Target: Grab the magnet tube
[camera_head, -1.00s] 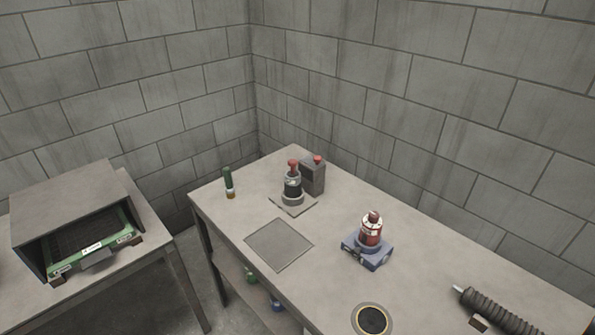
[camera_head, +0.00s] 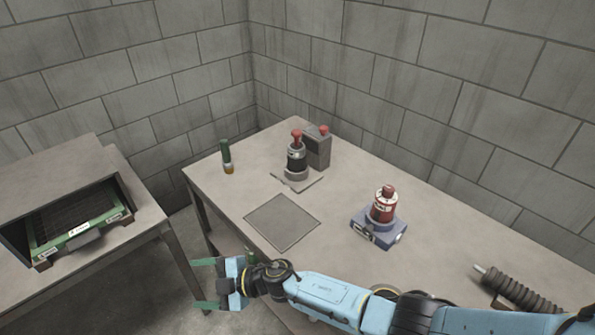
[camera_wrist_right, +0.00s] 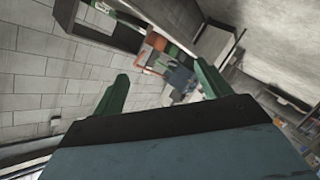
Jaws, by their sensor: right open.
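No label tells me which thing is the magnet tube. A slim dark green tube with an orange-brown lower end (camera_head: 227,157) stands upright near the table's back left corner. A red capped cylinder (camera_head: 383,207) stands on a blue-grey base (camera_head: 378,232) right of the middle. A black and grey cylinder with a red knob (camera_head: 296,158) stands behind. My right gripper (camera_head: 206,284) is open, its green fingers pointing left, off the table's left front edge and well short of the green tube. Its empty fingers also show in the right wrist view (camera_wrist_right: 164,80). My left gripper is not seen.
A grey box with a red knob (camera_head: 318,147) stands at the back. A flat square plate (camera_head: 282,222) lies mid-table. A ribbed dark cylinder (camera_head: 520,292) lies at right. Block walls close the back.

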